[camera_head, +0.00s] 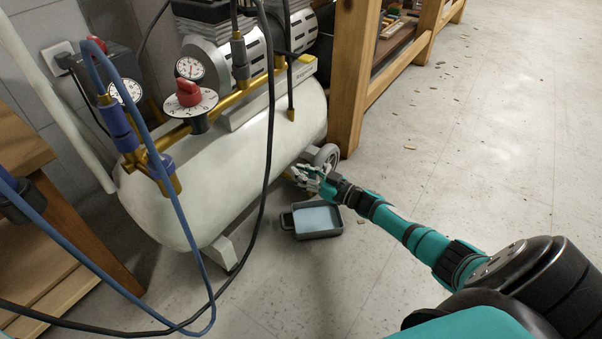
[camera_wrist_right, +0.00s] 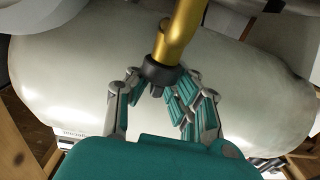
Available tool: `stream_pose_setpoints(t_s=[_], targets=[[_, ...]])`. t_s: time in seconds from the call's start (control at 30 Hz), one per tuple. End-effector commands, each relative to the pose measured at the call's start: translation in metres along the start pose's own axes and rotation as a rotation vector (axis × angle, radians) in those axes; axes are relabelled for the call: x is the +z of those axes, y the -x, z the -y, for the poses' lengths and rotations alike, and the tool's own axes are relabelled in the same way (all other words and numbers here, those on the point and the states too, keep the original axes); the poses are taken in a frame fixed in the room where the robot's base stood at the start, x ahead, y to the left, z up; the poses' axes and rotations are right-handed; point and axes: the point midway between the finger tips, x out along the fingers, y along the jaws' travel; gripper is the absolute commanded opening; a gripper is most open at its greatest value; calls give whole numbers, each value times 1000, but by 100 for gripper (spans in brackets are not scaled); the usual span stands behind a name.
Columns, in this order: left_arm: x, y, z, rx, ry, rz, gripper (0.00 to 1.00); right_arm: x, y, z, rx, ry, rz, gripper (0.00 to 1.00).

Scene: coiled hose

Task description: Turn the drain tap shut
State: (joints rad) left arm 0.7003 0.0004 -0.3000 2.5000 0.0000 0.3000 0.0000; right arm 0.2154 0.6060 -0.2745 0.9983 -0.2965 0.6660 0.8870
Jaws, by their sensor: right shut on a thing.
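The drain tap shows in the right wrist view as a dark ribbed knob (camera_wrist_right: 160,72) at the end of a bent brass pipe (camera_wrist_right: 180,30). My right gripper (camera_wrist_right: 162,92) has its grey and teal fingers on both sides of the knob and is shut on it. In the head view my right gripper (camera_head: 308,178) is at the low right end of the white compressor tank (camera_head: 222,150), above a grey tray (camera_head: 318,233) with pale blue liquid. The gripper mostly hides the tap there. My left gripper is not in view.
A black hose (camera_head: 268,150) hangs across the tank, and a blue hose (camera_head: 186,215) loops down at the left. A wooden bench leg (camera_head: 352,75) and a tank wheel (camera_head: 327,155) stand close by the gripper. The floor at right is open, with scattered chips.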

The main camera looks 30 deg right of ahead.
Motion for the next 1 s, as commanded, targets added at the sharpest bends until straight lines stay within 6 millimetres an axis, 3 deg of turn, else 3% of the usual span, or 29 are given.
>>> stream_pose_setpoints(t_s=[0.03, 0.23, 0.67, 0.77, 1.0], targets=[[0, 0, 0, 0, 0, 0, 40, 0, 4, -10, 20, 5, 8, 18], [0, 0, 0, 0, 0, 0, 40, 0, 4, -9, 18, 5, 8, 42], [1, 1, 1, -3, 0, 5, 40, 1, 5, -4, 9, 3, 6, 42], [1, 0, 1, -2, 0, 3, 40, 2, 16, -4, 9, 5, 7, 42], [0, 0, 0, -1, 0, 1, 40, 2, 65, -4, 10, 4, 10, 42]])
